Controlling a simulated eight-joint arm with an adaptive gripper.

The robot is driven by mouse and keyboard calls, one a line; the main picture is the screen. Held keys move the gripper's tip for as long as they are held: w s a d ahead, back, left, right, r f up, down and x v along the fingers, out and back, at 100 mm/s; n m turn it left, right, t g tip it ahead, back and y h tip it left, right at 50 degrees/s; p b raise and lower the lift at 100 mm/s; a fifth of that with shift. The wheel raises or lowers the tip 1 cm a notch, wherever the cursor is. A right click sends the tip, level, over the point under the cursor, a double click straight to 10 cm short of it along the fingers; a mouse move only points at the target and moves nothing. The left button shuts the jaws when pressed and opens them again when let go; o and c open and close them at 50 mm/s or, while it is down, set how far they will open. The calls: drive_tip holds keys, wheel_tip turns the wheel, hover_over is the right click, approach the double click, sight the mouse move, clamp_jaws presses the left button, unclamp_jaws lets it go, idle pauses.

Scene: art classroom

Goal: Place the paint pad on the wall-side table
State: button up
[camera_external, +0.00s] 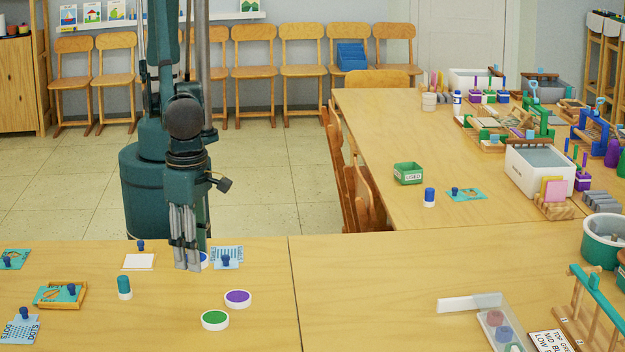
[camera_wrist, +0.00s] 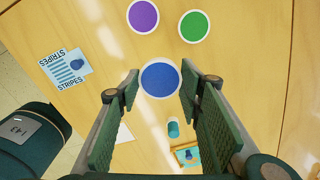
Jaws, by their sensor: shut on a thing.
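Three round paint pads in white rims are on the near table (camera_external: 170,325). The blue pad (camera_wrist: 160,79) is between the fingertips of my gripper (camera_wrist: 160,86), which is shut on it. In the external view, my gripper (camera_external: 188,266) reaches down at the table's back edge, and its fingers hide most of the blue pad (camera_external: 204,259). The purple pad (camera_external: 238,298) and green pad (camera_external: 214,320) lie closer to the camera, to the right of my gripper. A table (camera_external: 385,130) runs back toward the wall at right.
A stripes card (camera_external: 228,258) with a stamp lies just right of my gripper. A teal-capped bottle (camera_external: 124,288) and a white card (camera_external: 138,262) are to its left.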

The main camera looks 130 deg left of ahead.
drive_tip(key=shift+s+d, duration=0.35)
drive_tip(key=shift+s, duration=0.05)
idle(0.4)
drive_tip(key=b, duration=0.2)
hover_over(195, 303)
drive_tip(key=shift+f, duration=3.15)
drive_tip(key=shift+f, duration=1.85)
drive_tip(key=shift+f+b, duration=0.1)
drive_tip(key=shift+b, duration=0.25)
drive_tip(key=o, duration=0.5)
drive_tip(key=shift+f, duration=0.1)
drive_tip(key=o, duration=0.4)
